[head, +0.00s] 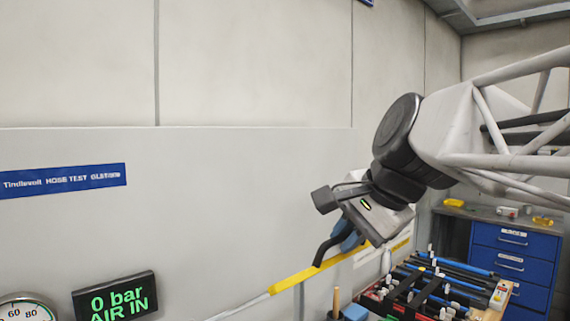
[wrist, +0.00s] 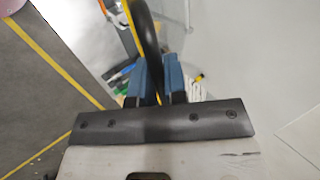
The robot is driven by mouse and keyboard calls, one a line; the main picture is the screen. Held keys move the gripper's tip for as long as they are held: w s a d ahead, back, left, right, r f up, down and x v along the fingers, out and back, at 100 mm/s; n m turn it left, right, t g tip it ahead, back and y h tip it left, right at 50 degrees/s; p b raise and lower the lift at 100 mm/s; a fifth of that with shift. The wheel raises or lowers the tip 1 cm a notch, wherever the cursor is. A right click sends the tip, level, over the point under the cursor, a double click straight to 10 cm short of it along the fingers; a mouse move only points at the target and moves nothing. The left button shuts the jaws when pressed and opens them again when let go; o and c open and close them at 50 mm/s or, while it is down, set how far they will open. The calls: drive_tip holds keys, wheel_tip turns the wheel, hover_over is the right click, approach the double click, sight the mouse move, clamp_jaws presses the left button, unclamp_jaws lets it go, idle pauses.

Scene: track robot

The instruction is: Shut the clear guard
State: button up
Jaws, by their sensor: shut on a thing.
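My gripper (head: 347,236) has blue fingers shut on a black curved handle (head: 325,250), in the middle of the head view. The handle sits at the yellow edge of the clear guard (head: 318,268), which slants up from lower left to right. In the wrist view, the handle (wrist: 148,40) passes between the two blue fingers (wrist: 158,75), with a thin yellow strip beside it. The clear panel itself is hard to make out, and its lower part is out of the head view.
A display (head: 115,299) reads "0 bar AIR IN", beside a round gauge (head: 27,308) at lower left. A rack of hoses and tools (head: 440,288) stands at lower right, before a blue drawer cabinet (head: 512,250). A pale wall panel stands behind.

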wheel_tip(320, 180, down, 5)
drive_tip(key=s+d, duration=0.2)
drive_tip(key=shift+s+d, duration=0.4)
idle(0.3)
drive_tip(key=shift+f, duration=0.2)
wheel_tip(320, 180, down, 6)
drive_tip(key=s+d, duration=0.2)
idle(1.0)
drive_tip(key=shift+s+r, duration=0.1)
drive_tip(key=shift+d, duration=0.1)
wheel_tip(320, 180, down, 7)
drive_tip(key=s+d, duration=0.1)
drive_tip(key=shift+r, duration=0.15)
idle(0.8)
drive_tip(key=shift+s+d, duration=0.1)
idle(0.3)
